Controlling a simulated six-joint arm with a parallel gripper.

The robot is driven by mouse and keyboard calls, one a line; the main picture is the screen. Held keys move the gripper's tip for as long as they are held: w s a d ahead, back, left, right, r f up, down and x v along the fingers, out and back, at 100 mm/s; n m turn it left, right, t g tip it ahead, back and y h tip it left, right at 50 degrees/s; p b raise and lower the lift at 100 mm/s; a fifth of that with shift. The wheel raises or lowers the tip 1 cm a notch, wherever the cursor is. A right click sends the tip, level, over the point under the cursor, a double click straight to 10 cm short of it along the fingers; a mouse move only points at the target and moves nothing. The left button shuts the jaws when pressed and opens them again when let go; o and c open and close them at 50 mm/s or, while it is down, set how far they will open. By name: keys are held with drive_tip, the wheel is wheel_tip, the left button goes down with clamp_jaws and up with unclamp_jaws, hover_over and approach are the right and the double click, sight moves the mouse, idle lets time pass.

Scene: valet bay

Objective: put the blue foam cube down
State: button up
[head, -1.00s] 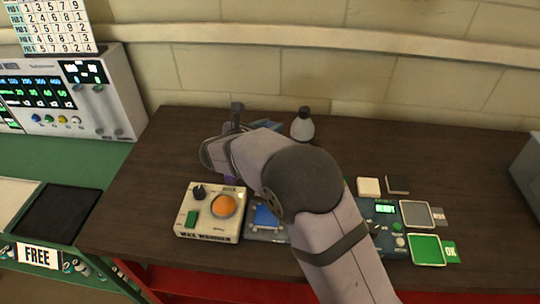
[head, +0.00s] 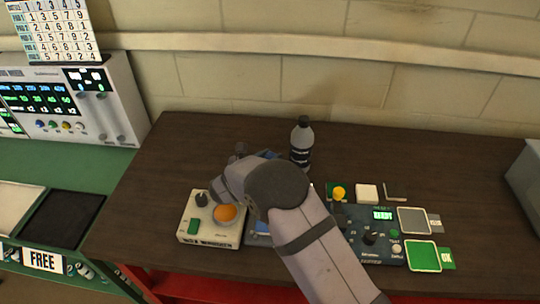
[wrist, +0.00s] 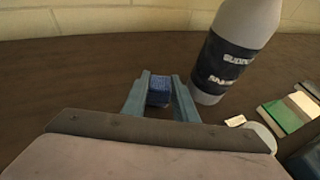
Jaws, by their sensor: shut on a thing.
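The blue foam cube (wrist: 159,91) is between the two fingers of my gripper (wrist: 160,98) in the wrist view. My gripper is shut on it, low over the dark wooden table (wrist: 60,85). Whether the cube touches the table I cannot tell. In the head view my arm hides the cube and most of the gripper. A grey bottle with a dark label (wrist: 228,55) stands just right of the gripper; it also shows in the head view (head: 301,145).
A wax warmer box with an orange dome (head: 210,218) is at the front left. A control panel (head: 372,240), a grey pad (head: 414,220) and a green pad (head: 423,256) lie at the right. A white block (head: 367,193) sits behind the panel. The back left of the table is clear.

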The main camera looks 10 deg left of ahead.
drive_tip(key=shift+f+b, duration=0.3)
drive_tip(key=shift+b, duration=0.05)
drive_tip(key=o, duration=1)
drive_tip(key=shift+o, duration=0.2)
drive_tip(key=shift+r, duration=0.15)
drive_tip(key=shift+r+p, duration=0.15)
drive_tip(key=shift+p, duration=0.3)
drive_tip(key=b+v, duration=0.3)
drive_tip(key=v, duration=0.9)
drive_tip(key=shift+b, duration=0.35)
